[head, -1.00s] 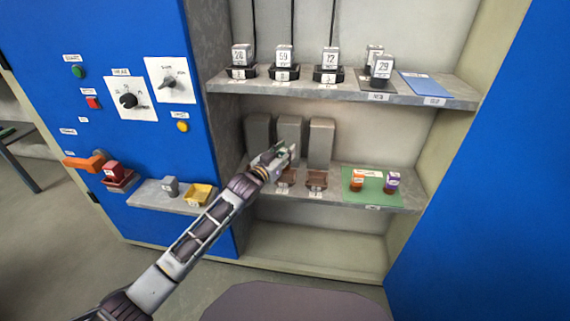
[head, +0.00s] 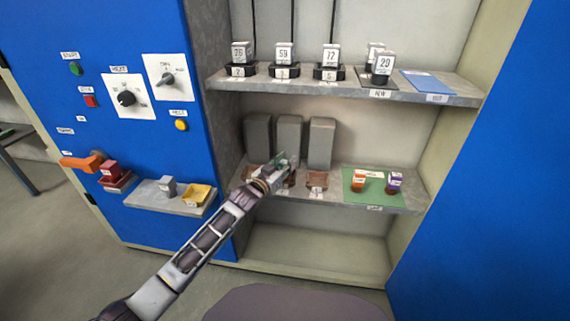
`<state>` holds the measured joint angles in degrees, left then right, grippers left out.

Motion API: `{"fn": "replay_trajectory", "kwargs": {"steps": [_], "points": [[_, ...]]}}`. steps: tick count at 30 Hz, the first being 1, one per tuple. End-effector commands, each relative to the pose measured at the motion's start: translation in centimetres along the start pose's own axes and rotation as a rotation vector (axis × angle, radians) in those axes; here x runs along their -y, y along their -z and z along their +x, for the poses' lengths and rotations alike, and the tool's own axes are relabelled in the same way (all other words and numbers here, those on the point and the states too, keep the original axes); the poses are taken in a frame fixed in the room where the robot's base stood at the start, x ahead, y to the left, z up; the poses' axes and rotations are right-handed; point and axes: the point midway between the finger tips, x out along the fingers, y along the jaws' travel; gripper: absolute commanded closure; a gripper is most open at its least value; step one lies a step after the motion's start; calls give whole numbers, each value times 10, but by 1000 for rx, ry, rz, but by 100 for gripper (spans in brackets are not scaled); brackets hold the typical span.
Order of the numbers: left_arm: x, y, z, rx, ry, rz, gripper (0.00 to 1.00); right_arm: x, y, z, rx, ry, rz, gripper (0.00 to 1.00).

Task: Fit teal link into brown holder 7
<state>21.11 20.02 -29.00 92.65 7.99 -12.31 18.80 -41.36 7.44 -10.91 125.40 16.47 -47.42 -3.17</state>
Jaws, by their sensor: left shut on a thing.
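My left gripper (head: 283,168) reaches in over the lower shelf, in front of the grey blocks. It is shut on the teal link (head: 281,158), of which only a small green-teal patch shows between the fingers. Brown holders stand in a row along the shelf. The right brown holder (head: 317,179) is in clear view and looks empty. The middle one is mostly hidden behind the gripper, and the left brown holder (head: 248,174) is partly hidden by my arm. Their numbers are too small to read. I cannot tell whether the link touches a holder. My right gripper is not in view.
Three grey blocks (head: 321,143) stand behind the holders. A green mat (head: 375,197) at right bears an orange and a purple-labelled piece. The upper shelf (head: 455,92) holds several numbered weights. A side ledge (head: 150,196) with a yellow tray (head: 196,195) is at left.

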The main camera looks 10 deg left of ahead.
Motion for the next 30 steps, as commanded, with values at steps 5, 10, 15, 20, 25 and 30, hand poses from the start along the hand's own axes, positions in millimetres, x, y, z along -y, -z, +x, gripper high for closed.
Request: {"fn": "replay_trajectory", "kwargs": {"steps": [5,10,15,20,25,30], "points": [[0,-3,0,-1,0,0,98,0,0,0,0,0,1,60],[0,-5,0,0,0,0,59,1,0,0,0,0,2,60],[0,-5,0,0,0,0,47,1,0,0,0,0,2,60],[0,-5,0,0,0,0,47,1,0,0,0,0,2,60],[0,-3,0,0,0,0,47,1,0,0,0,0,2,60],[0,2,-3,2,0,0,47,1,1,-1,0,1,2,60]]}}
